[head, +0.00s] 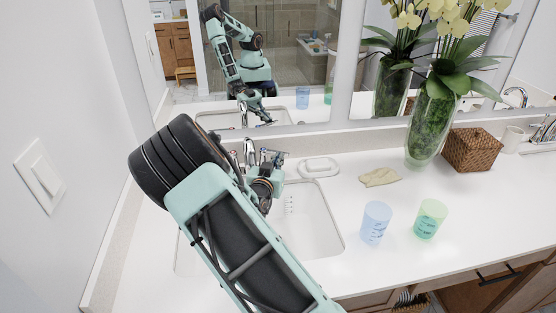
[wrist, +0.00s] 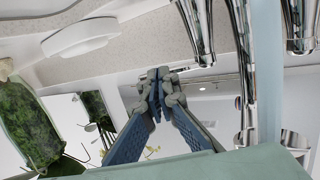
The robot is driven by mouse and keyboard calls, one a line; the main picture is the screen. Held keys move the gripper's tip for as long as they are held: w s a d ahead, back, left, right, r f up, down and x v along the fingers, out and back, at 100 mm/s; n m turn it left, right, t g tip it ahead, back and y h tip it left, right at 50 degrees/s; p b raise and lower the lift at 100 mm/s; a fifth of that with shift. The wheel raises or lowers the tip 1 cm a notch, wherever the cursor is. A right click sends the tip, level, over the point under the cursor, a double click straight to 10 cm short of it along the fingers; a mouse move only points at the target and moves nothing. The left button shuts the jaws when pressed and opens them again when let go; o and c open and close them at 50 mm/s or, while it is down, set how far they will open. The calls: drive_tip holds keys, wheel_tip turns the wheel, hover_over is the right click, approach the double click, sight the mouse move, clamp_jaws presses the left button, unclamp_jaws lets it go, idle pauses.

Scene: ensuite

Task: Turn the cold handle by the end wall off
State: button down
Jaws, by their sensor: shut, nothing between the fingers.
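The chrome faucet (head: 249,152) stands behind the left sink (head: 310,220), near the end wall. Its right-hand handle (head: 279,157) shows beside my gripper (head: 270,168); no cold mark is readable. In the wrist view this handle (wrist: 195,30) is an upright chrome piece, with the spout (wrist: 242,50) and the other handle (wrist: 298,25) to its right. My gripper (wrist: 160,88) is shut and empty, its fingertips close to the right-hand handle; I cannot tell whether they touch. My arm hides part of the faucet and sink in the head view.
A white soap dish (head: 319,168) sits right of the faucet. A cloth (head: 380,177), a blue cup (head: 375,222), a green cup (head: 430,218), an orchid vase (head: 430,125) and a wicker basket (head: 472,149) stand farther right. The mirror (head: 290,60) is behind; the end wall (head: 50,130) is left.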

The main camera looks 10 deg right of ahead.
drive_tip(key=d+b, duration=0.1)
drive_tip(key=b, duration=0.1)
drive_tip(key=w+b, duration=0.1)
drive_tip(key=b, duration=0.1)
drive_tip(key=shift+w+d+f, duration=0.2)
drive_tip(key=shift+d+f, duration=0.1)
drive_tip(key=shift+d, duration=0.05)
drive_tip(key=shift+w+d+r+b, duration=0.3)
drive_tip(key=shift+w+b, duration=0.2)
drive_tip(key=shift+b, duration=0.3)
